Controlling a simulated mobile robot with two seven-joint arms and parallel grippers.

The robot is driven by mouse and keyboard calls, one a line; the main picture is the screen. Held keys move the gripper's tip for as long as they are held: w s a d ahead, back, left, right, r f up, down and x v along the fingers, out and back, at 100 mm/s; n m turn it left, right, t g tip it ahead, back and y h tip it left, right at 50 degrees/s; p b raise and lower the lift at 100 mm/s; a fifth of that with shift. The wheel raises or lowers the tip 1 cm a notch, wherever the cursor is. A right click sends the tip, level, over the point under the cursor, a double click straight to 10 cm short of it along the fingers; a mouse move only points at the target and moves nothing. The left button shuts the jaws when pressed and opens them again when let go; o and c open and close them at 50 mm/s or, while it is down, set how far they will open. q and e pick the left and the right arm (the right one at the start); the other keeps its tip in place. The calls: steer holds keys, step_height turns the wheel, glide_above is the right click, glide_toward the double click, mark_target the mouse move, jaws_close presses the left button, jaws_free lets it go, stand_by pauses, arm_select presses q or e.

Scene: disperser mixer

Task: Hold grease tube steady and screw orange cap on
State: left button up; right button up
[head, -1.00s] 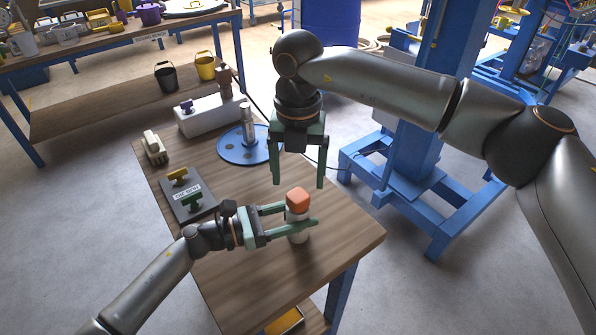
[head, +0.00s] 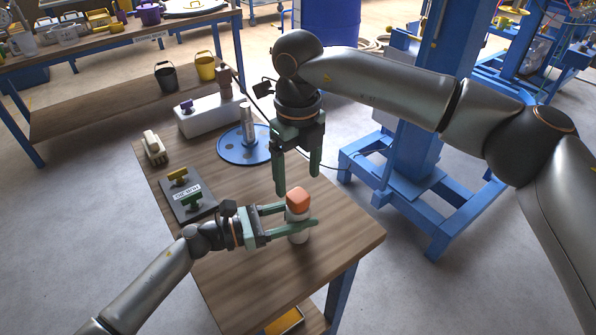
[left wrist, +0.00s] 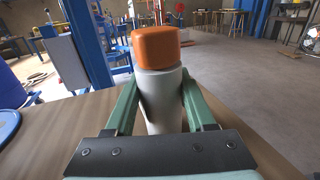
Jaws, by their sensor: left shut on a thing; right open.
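The white grease tube (head: 298,236) stands upright near the front right of the wooden table. The orange cap (head: 298,199) sits on top of it; I cannot tell how tightly. In the left wrist view the cap (left wrist: 156,47) rests on the tube (left wrist: 160,97) and looks slightly tilted. My left gripper (head: 302,219) is shut on the tube from the left, with one finger on each side below the cap. My right gripper (head: 297,181) is open and empty, pointing down just above the cap and a little behind or left of it.
A blue round plate (head: 236,150) with a metal cylinder lies behind on the table (head: 270,278). A dark panel (head: 172,207) with yellow and green handles lies at the left. A white box (head: 207,118) stands at the back. A blue machine frame (head: 425,213) stands to the right.

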mark_target(298, 195)
steer(key=shift+f, duration=0.2)
steer(key=shift+f, duration=2.1)
steer(key=shift+c, duration=0.3)
jaws_close()
steer(key=shift+m, duration=1.6)
steer(key=shift+m, duration=1.8)
